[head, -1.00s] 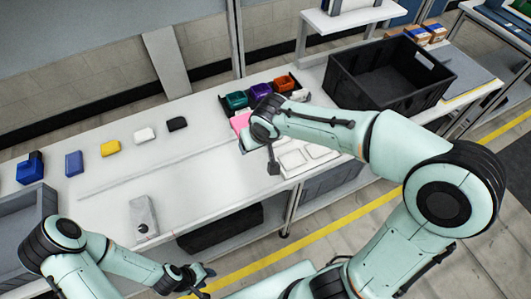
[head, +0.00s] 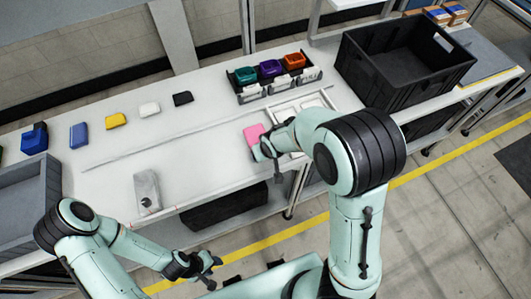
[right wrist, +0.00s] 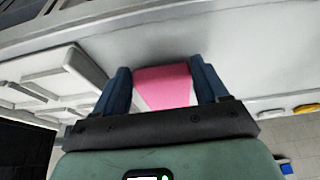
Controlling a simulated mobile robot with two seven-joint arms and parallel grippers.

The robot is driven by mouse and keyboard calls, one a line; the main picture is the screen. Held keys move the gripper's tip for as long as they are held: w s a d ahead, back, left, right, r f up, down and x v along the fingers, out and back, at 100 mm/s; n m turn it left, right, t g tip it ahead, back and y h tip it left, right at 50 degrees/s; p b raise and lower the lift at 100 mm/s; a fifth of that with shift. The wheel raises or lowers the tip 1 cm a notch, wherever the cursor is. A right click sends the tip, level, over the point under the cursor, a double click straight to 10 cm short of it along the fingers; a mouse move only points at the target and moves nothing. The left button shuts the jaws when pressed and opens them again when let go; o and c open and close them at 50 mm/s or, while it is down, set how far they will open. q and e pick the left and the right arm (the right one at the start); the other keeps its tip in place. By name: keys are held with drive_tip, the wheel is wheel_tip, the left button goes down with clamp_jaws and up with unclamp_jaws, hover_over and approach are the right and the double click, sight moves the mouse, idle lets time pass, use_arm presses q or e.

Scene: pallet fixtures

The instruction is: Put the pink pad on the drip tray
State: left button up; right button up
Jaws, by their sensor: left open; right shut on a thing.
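The pink pad (head: 254,134) is in my right gripper (head: 262,148), over the white table just left of a white sectioned tray (head: 286,112). In the right wrist view the pad (right wrist: 163,86) sits between the two dark blue fingers, and the white tray (right wrist: 45,82) lies to the left. This white tray may be the drip tray; I cannot tell for sure. Whether the pad touches the table is not clear. My left gripper (head: 213,271) is open and empty, low in front of the table's front edge.
A rack with teal, purple and orange blocks (head: 270,68) stands behind the tray. A large black crate (head: 400,92) is to the right. A grey-white box (head: 147,190) lies near the front edge. Several small coloured items line the back left. The table's middle is clear.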

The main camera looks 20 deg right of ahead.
use_arm(q)
drive_tip(key=shift+s, duration=0.2)
use_arm(e)
drive_tip(key=shift+s, duration=0.2)
drive_tip(key=shift+w+f, duration=0.2)
drive_tip(key=shift+f, duration=0.1)
drive_tip(key=o, duration=0.8)
drive_tip(key=shift+o, duration=1.1)
drive_tip(key=shift+s, duration=0.15)
use_arm(q)
drive_tip(key=shift+s+f, duration=0.1)
drive_tip(key=shift+f, duration=0.1)
use_arm(e)
drive_tip(key=shift+r, duration=0.1)
